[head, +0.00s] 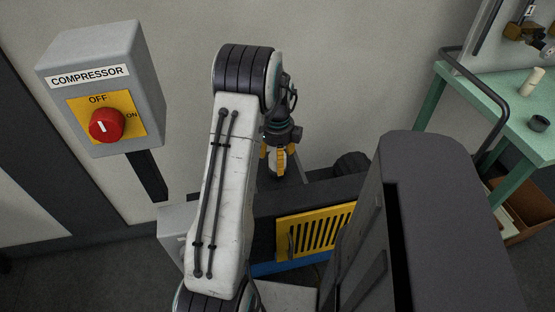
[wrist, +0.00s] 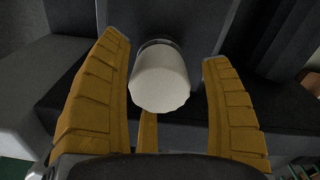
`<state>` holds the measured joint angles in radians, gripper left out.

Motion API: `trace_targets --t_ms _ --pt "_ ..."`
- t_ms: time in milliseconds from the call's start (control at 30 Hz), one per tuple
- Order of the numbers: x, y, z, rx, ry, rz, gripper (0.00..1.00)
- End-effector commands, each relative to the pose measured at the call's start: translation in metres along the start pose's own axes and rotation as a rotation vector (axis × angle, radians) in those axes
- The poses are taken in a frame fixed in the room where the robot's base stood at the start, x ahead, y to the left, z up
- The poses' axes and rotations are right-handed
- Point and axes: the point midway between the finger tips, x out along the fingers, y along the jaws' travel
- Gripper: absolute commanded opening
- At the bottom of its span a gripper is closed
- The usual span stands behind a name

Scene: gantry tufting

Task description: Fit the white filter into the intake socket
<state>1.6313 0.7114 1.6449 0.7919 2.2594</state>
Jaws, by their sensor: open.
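The white filter (wrist: 160,82) is a short pale cylinder in the middle of the wrist view.
A grey compressor box (head: 115,75) with a red knob (head: 107,125), its mark towards OFF, stands at left. A yellow slotted grille (head: 315,230) is on the machine's front. At right, a green table (head: 480,95) bears a cream cylinder (head: 531,82) and a dark cup (head: 538,123).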

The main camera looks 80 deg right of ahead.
Motion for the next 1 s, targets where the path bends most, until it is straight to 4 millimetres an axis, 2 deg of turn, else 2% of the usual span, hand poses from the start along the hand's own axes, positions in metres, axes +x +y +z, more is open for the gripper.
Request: trace_targets --t_ms 400,600,800,1000 --pt "-0.069 -0.001 0.001 0.0 -0.004 -0.005 0.72" --pt "-0.095 -0.001 0.0 0.0 -0.002 -0.003 0.72" --pt "-0.108 0.0 0.0 0.0 -0.001 -0.002 0.72" --pt "-0.112 0.0 0.0 0.0 -0.001 -0.001 0.72"
